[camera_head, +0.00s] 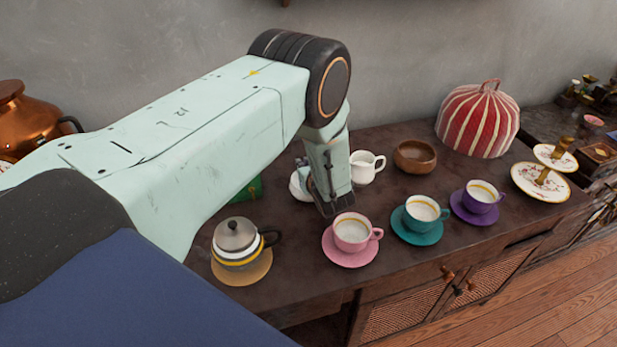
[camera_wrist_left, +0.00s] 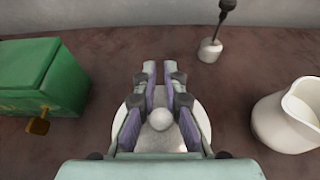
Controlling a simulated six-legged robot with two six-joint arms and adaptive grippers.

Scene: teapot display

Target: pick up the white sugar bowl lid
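The white sugar bowl (camera_head: 296,187) stands on the dark wooden cabinet, mostly hidden behind my left gripper (camera_head: 337,207) in the head view. In the left wrist view, the round white lid (camera_wrist_left: 160,119) with its ball-shaped knob shows below and between the two fingers of my left gripper (camera_wrist_left: 160,72). The fingers are apart, with a narrow gap between their tips, and hold nothing that I can see. I cannot tell whether they touch the lid. My right gripper is not in view.
A white creamer (camera_head: 364,168) stands close right of the bowl, and a green box (camera_wrist_left: 38,76) stands left. The pink cup (camera_head: 351,230) and the grey-lidded pot (camera_head: 236,240) stand in front. A white object with a dark rod (camera_wrist_left: 210,50) stands behind.

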